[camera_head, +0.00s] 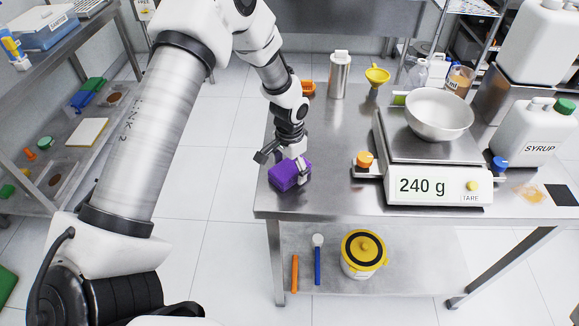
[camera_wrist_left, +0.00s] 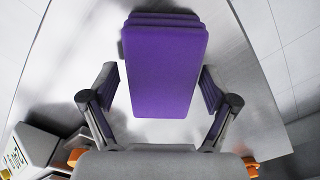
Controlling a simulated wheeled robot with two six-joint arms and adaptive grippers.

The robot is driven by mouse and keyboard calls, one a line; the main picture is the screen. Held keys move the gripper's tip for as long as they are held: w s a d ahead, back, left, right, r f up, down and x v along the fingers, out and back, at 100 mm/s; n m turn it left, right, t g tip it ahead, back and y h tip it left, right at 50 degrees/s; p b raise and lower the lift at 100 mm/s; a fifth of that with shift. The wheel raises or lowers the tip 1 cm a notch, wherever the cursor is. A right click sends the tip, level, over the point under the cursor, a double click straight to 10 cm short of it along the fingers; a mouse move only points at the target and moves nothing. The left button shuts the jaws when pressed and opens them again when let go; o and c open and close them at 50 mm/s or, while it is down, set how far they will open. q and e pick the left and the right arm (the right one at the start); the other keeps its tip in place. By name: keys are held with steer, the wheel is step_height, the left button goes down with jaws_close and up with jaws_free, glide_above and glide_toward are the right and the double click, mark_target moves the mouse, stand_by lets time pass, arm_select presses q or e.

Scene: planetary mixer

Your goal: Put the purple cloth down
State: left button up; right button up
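The purple cloth (camera_head: 289,175) is a folded, block-like pad at the left front corner of the steel table. It appears to rest on the tabletop. In the left wrist view the purple cloth (camera_wrist_left: 165,65) fills the upper middle, with its folded layers at the far end. My left gripper (camera_head: 283,163) is just above the cloth with its fingers spread wide. In the wrist view the fingers of my left gripper (camera_wrist_left: 160,85) stand on both sides of the cloth, with gaps visible between. My right gripper is in neither view.
A scale (camera_head: 425,160) reading 240 g carries a white bowl (camera_head: 439,112) right of the cloth. A steel canister (camera_head: 339,75), a yellow funnel (camera_head: 377,74) and a syrup jug (camera_head: 527,133) stand behind and right. The tabletop between cloth and scale is clear.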

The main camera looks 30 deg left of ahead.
mark_target(289, 168)
arm_select(q)
steer(key=shift+s+r, duration=0.15)
steer(key=shift+s, duration=0.05)
steer(key=shift+w+r, duration=0.15)
steer(key=shift+r, duration=0.25)
step_height(289, 168, up, 11)
steer(key=b, duration=0.2)
steer(key=shift+b, duration=0.35)
steer(key=shift+r, duration=0.1)
